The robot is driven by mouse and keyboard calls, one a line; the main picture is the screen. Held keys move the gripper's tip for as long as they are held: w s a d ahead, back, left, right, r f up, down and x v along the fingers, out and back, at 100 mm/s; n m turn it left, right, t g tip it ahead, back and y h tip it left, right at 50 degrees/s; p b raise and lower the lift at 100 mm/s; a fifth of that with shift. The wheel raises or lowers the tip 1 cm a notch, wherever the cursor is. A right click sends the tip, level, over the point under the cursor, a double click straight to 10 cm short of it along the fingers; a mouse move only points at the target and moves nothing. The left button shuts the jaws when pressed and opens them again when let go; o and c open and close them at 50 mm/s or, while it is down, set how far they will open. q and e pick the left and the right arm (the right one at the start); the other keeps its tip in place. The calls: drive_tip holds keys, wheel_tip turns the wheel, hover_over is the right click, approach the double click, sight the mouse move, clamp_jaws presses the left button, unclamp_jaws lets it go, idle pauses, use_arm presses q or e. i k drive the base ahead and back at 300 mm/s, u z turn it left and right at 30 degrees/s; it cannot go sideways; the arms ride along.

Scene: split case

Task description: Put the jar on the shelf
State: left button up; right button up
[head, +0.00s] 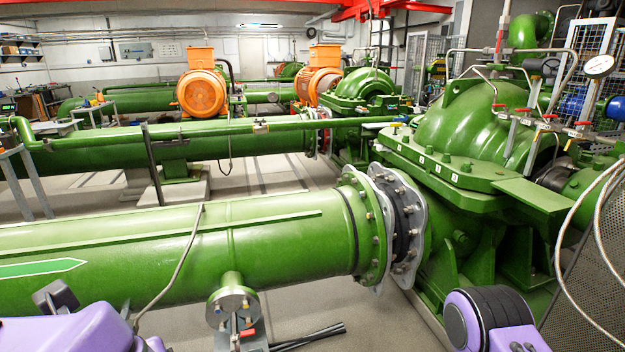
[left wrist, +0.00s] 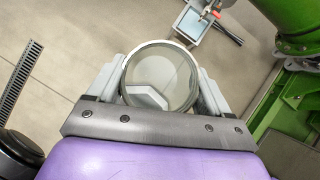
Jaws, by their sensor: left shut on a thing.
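A clear round glass jar (left wrist: 162,78) shows in the left wrist view, seen along its axis, with its round rim facing the camera. The pale fingers of my left gripper (left wrist: 160,84) press on it from both sides and are shut on it. The floor shows through and beyond the jar. No shelf can be clearly identified near me.
A large green pipe (head: 250,245) crosses in front and joins a green pump (head: 480,135) at right through a bolted flange (head: 372,232). Orange motors (head: 202,88) stand farther back. A floor grate (left wrist: 18,85) shows at left.

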sight(521, 184)
drive_tip(key=z, duration=0.25)
drive_tip(key=i, duration=1.75)
drive_tip(key=z, duration=1.6)
drive_tip(key=i, duration=1.1)
drive_tip(key=z, duration=1.05)
drive_tip(key=i, duration=0.2)
drive_tip(key=z, duration=0.2)
